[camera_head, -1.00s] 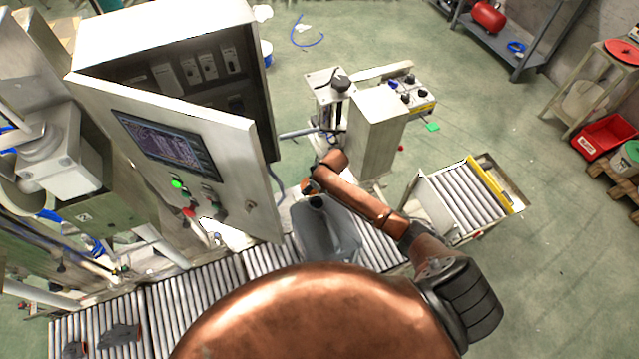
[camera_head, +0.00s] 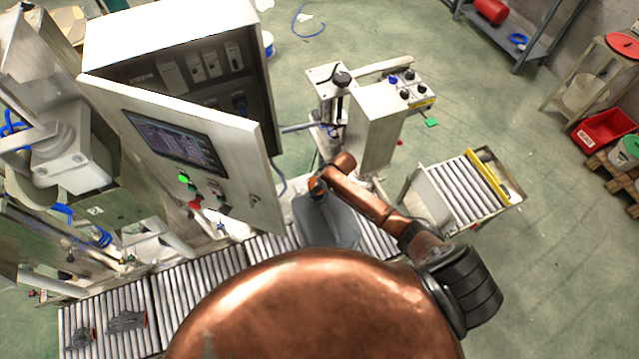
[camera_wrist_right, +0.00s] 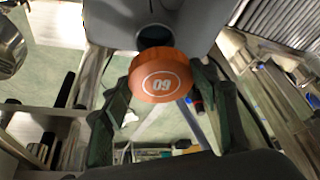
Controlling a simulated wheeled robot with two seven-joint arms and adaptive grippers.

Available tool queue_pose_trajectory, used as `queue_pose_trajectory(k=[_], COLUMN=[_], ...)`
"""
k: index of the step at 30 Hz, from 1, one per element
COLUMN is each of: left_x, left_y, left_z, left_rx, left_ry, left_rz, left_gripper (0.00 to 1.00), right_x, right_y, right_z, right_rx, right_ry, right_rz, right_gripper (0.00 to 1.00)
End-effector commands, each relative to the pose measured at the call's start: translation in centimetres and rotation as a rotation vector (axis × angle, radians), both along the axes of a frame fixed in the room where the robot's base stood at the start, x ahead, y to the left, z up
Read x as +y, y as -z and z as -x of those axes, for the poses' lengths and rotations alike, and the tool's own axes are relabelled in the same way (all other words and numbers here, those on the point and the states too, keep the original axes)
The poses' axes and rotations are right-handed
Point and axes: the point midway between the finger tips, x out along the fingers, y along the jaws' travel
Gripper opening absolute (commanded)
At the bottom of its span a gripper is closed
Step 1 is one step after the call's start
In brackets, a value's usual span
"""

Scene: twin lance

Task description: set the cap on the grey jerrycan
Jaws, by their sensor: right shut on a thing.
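The grey jerrycan (camera_head: 345,225) stands on the roller conveyor, partly hidden by my copper-coloured body and right arm. In the right wrist view, its grey top (camera_wrist_right: 190,18) fills the upper middle, with the dark round mouth (camera_wrist_right: 155,34) open. My right gripper (camera_wrist_right: 160,76) is shut on the orange cap (camera_wrist_right: 161,88), which has white digits on its face. The cap is right beside the mouth and overlaps its near edge in this view; I cannot tell whether they touch. In the head view, my right gripper (camera_head: 316,186) is at the jerrycan's top. My left gripper is not in view.
An open control cabinet (camera_head: 190,150) stands left of the jerrycan. A pedestal with a knobbed panel (camera_head: 380,120) is behind it. A short roller table (camera_head: 460,200) stands to the right. Small grey items (camera_head: 126,321) lie on the conveyor at lower left.

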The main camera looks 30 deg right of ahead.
Motion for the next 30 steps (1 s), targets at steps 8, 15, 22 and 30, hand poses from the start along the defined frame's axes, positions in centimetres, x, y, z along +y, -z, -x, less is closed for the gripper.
queue_pose_trajectory(k=[8, 15, 22, 30], left_x=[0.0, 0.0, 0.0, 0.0], left_y=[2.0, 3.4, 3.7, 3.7], left_z=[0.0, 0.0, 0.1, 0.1], left_rx=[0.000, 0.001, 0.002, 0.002], left_ry=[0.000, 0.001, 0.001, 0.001], left_rz=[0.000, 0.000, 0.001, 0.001], left_gripper=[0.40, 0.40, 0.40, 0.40], right_x=[0.1, 0.1, 0.0, 0.0], right_y=[3.0, 5.0, 5.6, 5.6], right_z=[0.0, 0.0, 0.0, 0.0], right_rx=[0.001, 0.001, 0.000, 0.000], right_ry=[0.001, 0.001, 0.000, 0.000], right_rz=[-0.001, -0.001, -0.001, 0.000], right_gripper=[0.39, 0.39, 0.39, 0.39])
